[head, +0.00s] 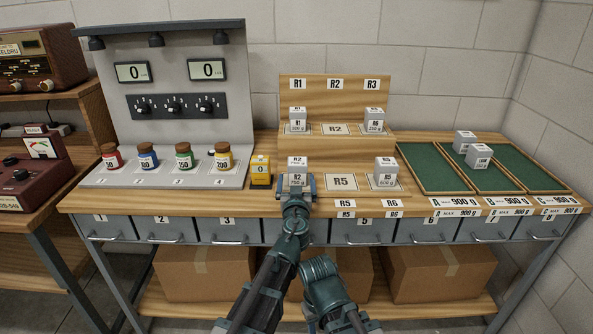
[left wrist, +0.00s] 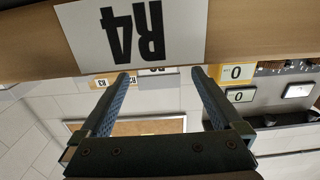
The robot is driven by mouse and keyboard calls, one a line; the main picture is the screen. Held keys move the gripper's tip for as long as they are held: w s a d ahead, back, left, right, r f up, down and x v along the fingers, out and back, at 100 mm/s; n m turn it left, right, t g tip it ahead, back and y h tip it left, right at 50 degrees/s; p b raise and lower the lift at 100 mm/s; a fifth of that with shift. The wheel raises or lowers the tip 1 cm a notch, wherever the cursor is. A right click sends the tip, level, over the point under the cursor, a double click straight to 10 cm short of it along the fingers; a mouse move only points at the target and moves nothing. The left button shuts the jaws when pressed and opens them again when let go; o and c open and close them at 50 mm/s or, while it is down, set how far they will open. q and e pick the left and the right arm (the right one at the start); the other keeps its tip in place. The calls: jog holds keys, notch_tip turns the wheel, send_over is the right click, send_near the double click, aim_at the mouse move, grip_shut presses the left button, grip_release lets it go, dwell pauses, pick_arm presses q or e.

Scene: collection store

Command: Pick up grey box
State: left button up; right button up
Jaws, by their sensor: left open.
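My left gripper (head: 297,184) is open at the front edge of the wooden stand. A light grey box (head: 297,162) marked R2 and 750 g stands right behind it, its lower part partly covered by the jaws. In the left wrist view my open fingers (left wrist: 160,80) have empty space between their near parts, and a large R4 label (left wrist: 131,30) crosses the top. A sliver of something pale shows between the fingertips; I cannot tell whether it is the box. Other grey boxes stand at upper left (head: 298,121), upper right (head: 374,121) and lower right (head: 385,173) on the stand.
A yellow block (head: 261,171) reading 0 stands close left of the gripper. Several capped jars stand on the grey instrument panel (head: 180,100). Two grey boxes sit on the green trays (head: 520,172) at right. The R5 spot (head: 341,183) is bare.

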aim_at(297, 174)
pick_arm(q)
jog(key=w, duration=0.4)
jog(key=shift+d, duration=0.25)
jog(key=shift+w+a+f, duration=0.1)
jog(key=shift+w, duration=0.1)
jog(key=shift+s, duration=0.15)
grip_shut()
